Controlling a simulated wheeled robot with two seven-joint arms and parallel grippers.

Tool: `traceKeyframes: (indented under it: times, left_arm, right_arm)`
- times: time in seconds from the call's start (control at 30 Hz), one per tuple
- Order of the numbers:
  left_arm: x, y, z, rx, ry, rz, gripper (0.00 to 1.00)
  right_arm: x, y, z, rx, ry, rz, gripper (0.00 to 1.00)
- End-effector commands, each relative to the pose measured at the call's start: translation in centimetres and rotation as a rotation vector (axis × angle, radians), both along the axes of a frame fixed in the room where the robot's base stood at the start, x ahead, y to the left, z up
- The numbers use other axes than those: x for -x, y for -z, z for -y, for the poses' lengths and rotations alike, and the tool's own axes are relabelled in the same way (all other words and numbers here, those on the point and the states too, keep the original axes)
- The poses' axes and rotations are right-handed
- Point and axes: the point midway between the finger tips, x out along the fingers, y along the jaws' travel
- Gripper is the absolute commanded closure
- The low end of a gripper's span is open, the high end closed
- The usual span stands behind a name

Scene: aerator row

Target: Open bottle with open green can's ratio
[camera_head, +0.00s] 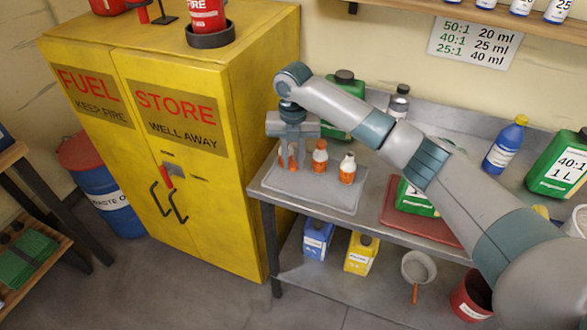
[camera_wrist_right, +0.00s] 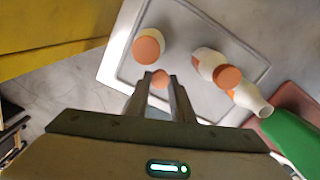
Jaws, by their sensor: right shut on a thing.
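My right gripper (camera_head: 291,142) reaches down over the grey tray (camera_head: 310,196) on the bench. It is shut on the orange cap (camera_wrist_right: 159,79) of a small bottle; the bottle's body is mostly hidden. In the head view, small white-and-orange bottles (camera_head: 320,157) (camera_head: 347,169) stand to its right. The wrist view shows another orange-capped bottle (camera_wrist_right: 148,45) close by. A green can (camera_head: 415,198) on the red mat (camera_head: 396,215) is partly hidden by my arm. Another green can (camera_head: 565,165) is labelled 40:1, 1 L. My left gripper is out of view.
A wall chart (camera_head: 474,43) reads 50:1 20 ml, 40:1 25 ml, 25:1 40 ml. The yellow fuel cabinet (camera_head: 225,150) stands left of the bench. A third green can (camera_head: 345,100), a grey bottle (camera_head: 399,101) and a blue bottle (camera_head: 505,145) stand at the bench's back.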

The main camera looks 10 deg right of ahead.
Motion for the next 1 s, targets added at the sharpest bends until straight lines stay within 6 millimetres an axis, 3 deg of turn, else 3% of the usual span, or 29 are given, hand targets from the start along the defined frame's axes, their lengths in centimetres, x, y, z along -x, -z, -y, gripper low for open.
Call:
traceKeyframes:
  times: [0.37, 0.8, 0.83, 0.9, 1.0]
  left_arm:
    - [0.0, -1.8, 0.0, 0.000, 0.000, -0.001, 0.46]
    - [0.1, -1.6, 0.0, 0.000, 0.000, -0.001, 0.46]
    - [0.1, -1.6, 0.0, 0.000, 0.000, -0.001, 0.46]
    - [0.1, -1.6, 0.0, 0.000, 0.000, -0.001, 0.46]
    - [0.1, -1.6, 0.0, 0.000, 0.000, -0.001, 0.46]
  right_arm:
    - [0.1, 3.6, 0.0, 0.000, 0.000, -0.002, 1.00]
    - [0.1, 4.2, 0.0, 0.001, 0.000, -0.001, 1.00]
    - [0.0, 4.2, 0.0, 0.001, 0.000, 0.000, 0.74]
    - [0.1, 4.2, 0.0, 0.001, 0.000, 0.000, 0.60]
    - [0.1, 4.2, 0.0, 0.000, 0.000, 0.000, 0.60]
